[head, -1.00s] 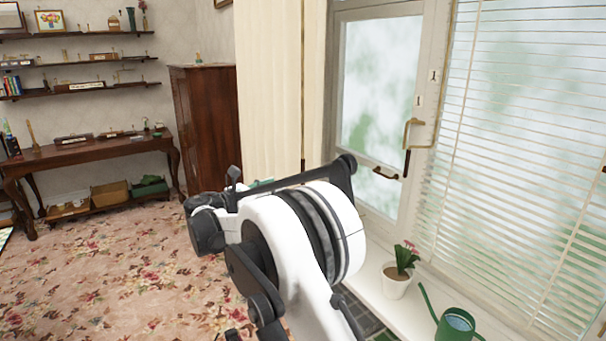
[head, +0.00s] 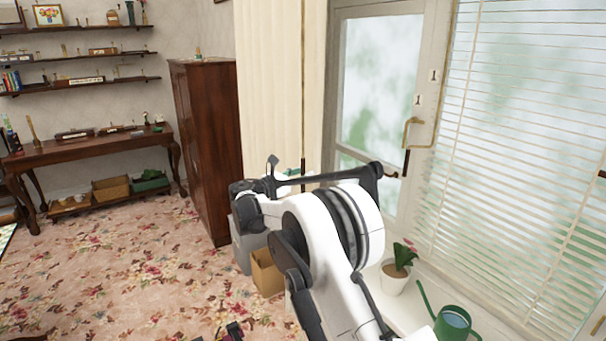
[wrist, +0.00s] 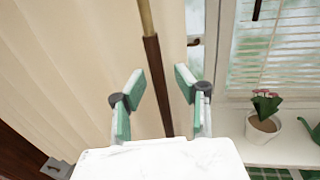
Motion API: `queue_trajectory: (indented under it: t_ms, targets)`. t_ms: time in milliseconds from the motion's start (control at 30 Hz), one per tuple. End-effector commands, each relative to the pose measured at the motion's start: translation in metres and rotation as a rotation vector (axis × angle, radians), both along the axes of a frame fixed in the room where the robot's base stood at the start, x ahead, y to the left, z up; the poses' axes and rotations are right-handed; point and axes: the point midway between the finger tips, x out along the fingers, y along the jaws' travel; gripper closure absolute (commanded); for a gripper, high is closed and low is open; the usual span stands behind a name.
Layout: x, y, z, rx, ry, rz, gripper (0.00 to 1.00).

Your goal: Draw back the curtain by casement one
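The cream curtain (head: 270,80) hangs in pleats at the left of casement one (head: 383,85), whose frame bears a small "1". A thin draw rod (head: 303,80) hangs at the curtain's right part. In the wrist view the rod has a brass upper part and a brown lower grip (wrist: 157,85). My gripper (wrist: 161,86) is open, with green-padded fingers. The brown grip appears between the fingers, with a gap on both sides; I cannot tell its exact depth. In the head view my arm hides most of the gripper, in front of the curtain.
A potted plant (head: 395,278) and a green watering can (head: 453,325) stand on the sill at right. A blind (head: 510,130) covers the neighbouring window. A wooden cabinet (head: 208,150) and boxes (head: 265,272) stand left of my arm. The carpet is mostly clear.

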Motion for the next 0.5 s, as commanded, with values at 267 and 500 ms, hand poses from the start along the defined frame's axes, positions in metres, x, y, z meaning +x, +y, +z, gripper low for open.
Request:
queue_trajectory:
  t_ms: [267,500]
  targets:
    - [-0.0002,0.0002,-0.0001,0.0,0.0,0.0,0.85]
    - [-0.0003,0.0003,0.0,0.0,0.0,0.0,1.0]
